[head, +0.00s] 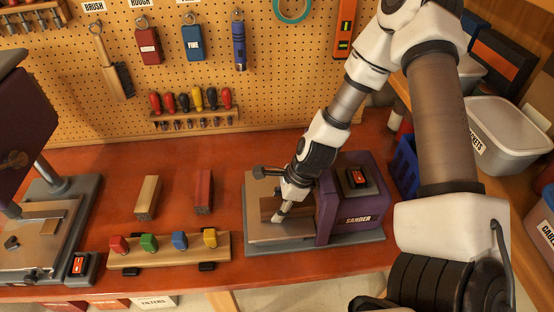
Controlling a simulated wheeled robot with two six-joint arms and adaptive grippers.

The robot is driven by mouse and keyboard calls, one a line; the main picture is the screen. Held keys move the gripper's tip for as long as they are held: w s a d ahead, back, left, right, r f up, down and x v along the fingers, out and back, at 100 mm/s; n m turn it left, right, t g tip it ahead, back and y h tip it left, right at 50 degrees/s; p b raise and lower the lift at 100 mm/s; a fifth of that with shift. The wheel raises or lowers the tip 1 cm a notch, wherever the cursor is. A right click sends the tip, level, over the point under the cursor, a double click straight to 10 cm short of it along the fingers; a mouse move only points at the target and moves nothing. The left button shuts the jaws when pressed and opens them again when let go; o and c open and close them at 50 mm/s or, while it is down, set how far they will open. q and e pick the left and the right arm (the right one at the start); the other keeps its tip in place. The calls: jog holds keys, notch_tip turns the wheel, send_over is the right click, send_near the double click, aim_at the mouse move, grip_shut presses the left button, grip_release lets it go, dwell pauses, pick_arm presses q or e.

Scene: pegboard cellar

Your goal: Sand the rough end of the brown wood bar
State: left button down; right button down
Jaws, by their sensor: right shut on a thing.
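The sander (352,205) is a purple housing with a red switch (357,177) on top and a flat tan work table (258,183) on its left. My right gripper (280,212) points down over this table, close to the housing's left side. It is shut on the brown wood bar (269,207), which is mostly hidden by the gripper and shows only as a dark brown piece. I cannot tell whether the bar touches the sanding face, and its rough end is not visible. My left gripper is out of view.
A tan bar (148,196) and a red-brown bar (203,190) lie on the red bench left of the sander. A wooden rack (170,252) with coloured blocks is in front of them. Another machine (35,235) stands at far left. A blue bin (406,165) is right of the sander.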

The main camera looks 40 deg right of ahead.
jog(key=shift+s+a, duration=0.1)
jog(key=shift+s, duration=0.1)
jog(key=shift+w, duration=0.15)
dwell(0.4)
jog(key=shift+w+d, duration=0.3)
jog(key=shift+w, duration=0.1)
dwell(0.3)
jog(key=shift+s+a, duration=0.1)
jog(key=shift+s, duration=0.1)
dwell(0.3)
